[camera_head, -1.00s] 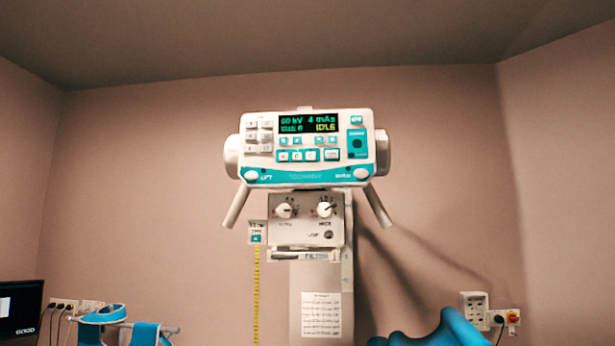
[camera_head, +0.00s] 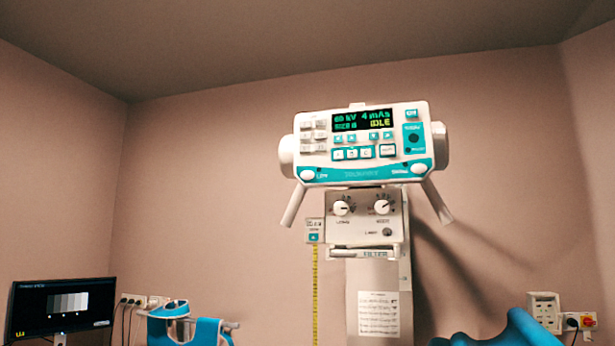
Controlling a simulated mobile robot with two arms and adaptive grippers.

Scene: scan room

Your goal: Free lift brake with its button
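The X-ray tube head with its control panel (camera_head: 362,175) stands upright ahead of me, right of the middle. Its display (camera_head: 362,120) reads about 60 kV, 4 mAs and IDLE. A round white button (camera_head: 307,175) sits at the panel's lower left, beside a small label that is hard to read here but looks like LIFT. A similar round button (camera_head: 418,169) sits at the lower right. Two grey handles (camera_head: 293,204) slant down from the panel, one on each side.
Below the panel is a collimator box (camera_head: 366,218) with two knobs, on a pale column (camera_head: 379,285). A yellow tape (camera_head: 315,295) hangs beside it.

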